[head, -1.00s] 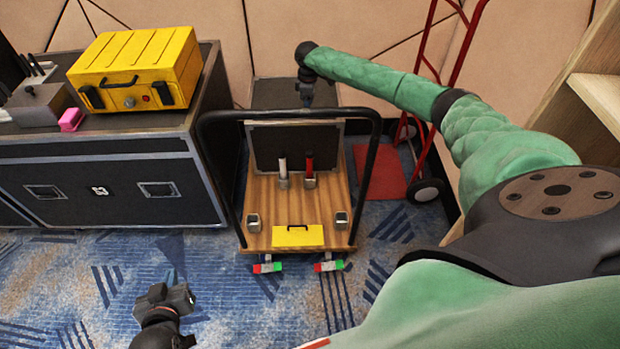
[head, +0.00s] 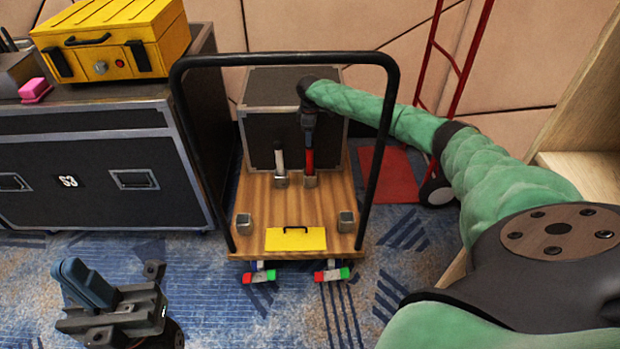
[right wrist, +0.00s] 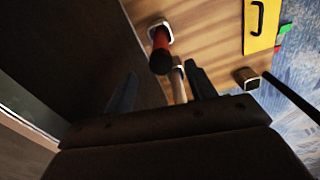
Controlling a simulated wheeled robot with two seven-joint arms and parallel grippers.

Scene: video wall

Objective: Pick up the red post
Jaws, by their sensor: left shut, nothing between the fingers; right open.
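The red post (head: 309,162) stands upright in a metal socket on the wooden deck of a cart. It also shows in the right wrist view (right wrist: 161,40), with a dark top end. A white post (head: 280,160) stands in a socket just left of it. My right gripper (head: 308,133) hangs over the red post, pointing down and hiding its top. In the right wrist view its fingers (right wrist: 161,88) are open, with the red post's top just ahead of the gap. I cannot tell whether they touch. My left gripper (head: 85,283) is shut and empty, low at the left.
A black handle frame (head: 283,59) arches over the cart, with my right forearm reaching past its right side. A dark case (head: 262,115) stands behind the posts. A yellow plate (head: 296,240) lies on the deck's front. A yellow box (head: 105,40) sits on the left case.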

